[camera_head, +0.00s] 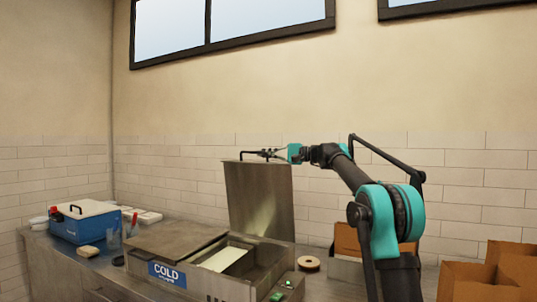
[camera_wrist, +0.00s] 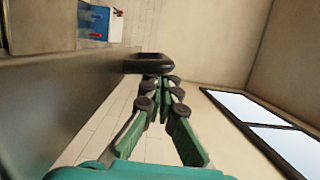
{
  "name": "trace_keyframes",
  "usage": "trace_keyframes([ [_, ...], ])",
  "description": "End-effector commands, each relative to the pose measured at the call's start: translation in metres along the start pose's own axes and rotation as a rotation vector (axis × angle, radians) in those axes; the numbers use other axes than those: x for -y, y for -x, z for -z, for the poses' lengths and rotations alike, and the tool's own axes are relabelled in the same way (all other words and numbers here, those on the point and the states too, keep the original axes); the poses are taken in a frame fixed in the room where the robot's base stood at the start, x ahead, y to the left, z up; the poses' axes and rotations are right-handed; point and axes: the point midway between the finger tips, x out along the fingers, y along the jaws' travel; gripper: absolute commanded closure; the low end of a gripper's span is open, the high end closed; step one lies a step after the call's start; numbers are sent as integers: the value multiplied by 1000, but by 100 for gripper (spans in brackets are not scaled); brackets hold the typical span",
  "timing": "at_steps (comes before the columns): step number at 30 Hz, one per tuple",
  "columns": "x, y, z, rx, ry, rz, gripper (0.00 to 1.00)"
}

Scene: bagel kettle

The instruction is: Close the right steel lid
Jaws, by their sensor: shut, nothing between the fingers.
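The right steel lid (camera_head: 260,202) stands raised, nearly upright, at the back of the steel unit marked COLD. Its grey face (camera_wrist: 50,100) fills the left of the wrist view. A dark handle (camera_wrist: 150,63) sits at the lid's edge, just beyond my fingertips. My gripper (camera_head: 270,154) is at the lid's top edge in the head view. In the wrist view my gripper (camera_wrist: 163,82) is shut with nothing held, its tips at or very near the handle; I cannot tell whether they touch. The left steel lid (camera_head: 176,240) lies flat.
The open bay (camera_head: 262,259) below the raised lid holds a pale block (camera_head: 222,259). A blue cooler (camera_head: 86,222) stands at the counter's left. A ring-shaped tan item (camera_head: 309,263) lies right of the unit. Cardboard boxes (camera_head: 465,281) stand at the right. Windows are above.

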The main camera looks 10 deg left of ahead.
Motion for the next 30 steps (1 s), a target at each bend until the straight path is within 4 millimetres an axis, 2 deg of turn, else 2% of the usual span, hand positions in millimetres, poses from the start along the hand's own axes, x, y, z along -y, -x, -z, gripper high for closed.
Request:
trace_keyframes([
  [1,-2,-3,-12,1,25,-7,100],
  [8,-15,-15,-62,1,166,-42,100],
  [17,-51,-34,-136,2,386,-96,100],
  [23,-92,-46,-189,4,562,-139,100],
  [30,-155,-60,-242,3,785,-194,100],
])
